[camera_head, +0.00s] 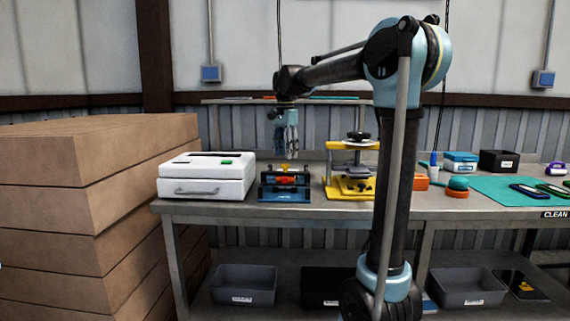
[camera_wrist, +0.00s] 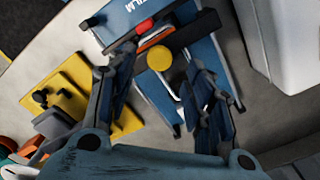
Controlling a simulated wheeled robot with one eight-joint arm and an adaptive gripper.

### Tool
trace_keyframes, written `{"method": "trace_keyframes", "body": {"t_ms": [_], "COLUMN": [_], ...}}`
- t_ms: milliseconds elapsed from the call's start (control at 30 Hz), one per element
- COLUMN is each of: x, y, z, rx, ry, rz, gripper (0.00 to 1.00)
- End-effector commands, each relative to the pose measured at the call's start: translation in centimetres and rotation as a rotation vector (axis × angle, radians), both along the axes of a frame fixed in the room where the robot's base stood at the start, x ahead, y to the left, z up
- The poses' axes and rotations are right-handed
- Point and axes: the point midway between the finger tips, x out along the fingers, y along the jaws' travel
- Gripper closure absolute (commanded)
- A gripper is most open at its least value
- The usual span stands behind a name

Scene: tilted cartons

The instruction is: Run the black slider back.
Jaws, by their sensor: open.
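A blue film device (camera_head: 285,196) stands on the bench, with a yellow knob (camera_head: 285,167), an orange-red part and dark parts on top. In the wrist view, the blue device (camera_wrist: 146,9) carries the lettering "FILM", and its yellow knob (camera_wrist: 160,58) shows between my fingers. A dark part (camera_wrist: 143,60) sits beside the knob; I cannot tell for sure that it is the black slider. My gripper (camera_head: 287,150) hangs above the device, pointing down. It is open in the wrist view (camera_wrist: 165,65) and holds nothing. My fingers hide parts of the device.
A white case (camera_head: 205,180) stands close on the left. A yellow press (camera_head: 350,187) with a black knob stands close on the right. Stacked cartons (camera_head: 90,165) rise left of the bench. Bare bench top (camera_head: 235,208) lies in front of the device.

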Motion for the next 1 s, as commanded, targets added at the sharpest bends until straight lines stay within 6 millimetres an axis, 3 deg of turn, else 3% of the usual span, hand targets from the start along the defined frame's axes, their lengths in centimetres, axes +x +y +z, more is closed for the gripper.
{"method": "trace_keyframes", "body": {"t_ms": [300, 700, 900, 1000], "x": [0.0, 0.0, 0.0, 0.0], "y": [0.0, 0.0, 0.0, 0.0], "z": [-3.7, -4.2, -4.2, -4.2], "rx": [0.0, 0.0, 0.0, 0.0], "ry": [0.0, 0.0, 0.0, 0.0], "rz": [0.0, 0.0, 0.0, 0.0], "gripper": [0.52, 0.52, 0.98, 1.0]}}
